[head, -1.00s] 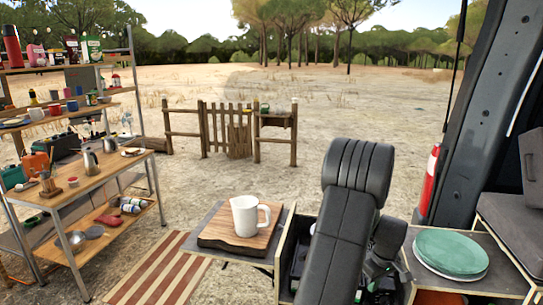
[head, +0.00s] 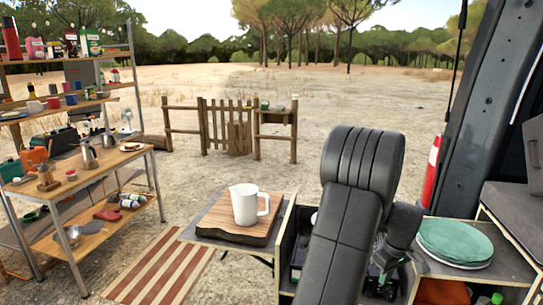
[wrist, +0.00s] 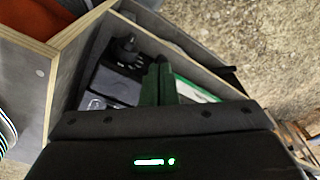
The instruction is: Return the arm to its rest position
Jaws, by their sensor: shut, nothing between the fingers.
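My arm rises in front of the open van drawer in the head view, bent at a thick black joint at the top. Its wrist end hangs down to the right of the forearm, over the drawer (head: 284,248). In the wrist view, my gripper (wrist: 160,80) shows as two dark fingers close together, shut with nothing between them. It points into the drawer, where dark items and a black knobbed piece (wrist: 124,50) lie. The gripper's wide black body hides the lower part of that view. In the head view the forearm hides much of the drawer.
Left of the drawer, a white mug (head: 248,204) stands on a wooden board (head: 232,232). To the right, green plates (head: 455,242) lie stacked on the van unit, near a red extinguisher (head: 432,172). A loaded shelf (head: 130,150) stands at the left. Open ground lies beyond.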

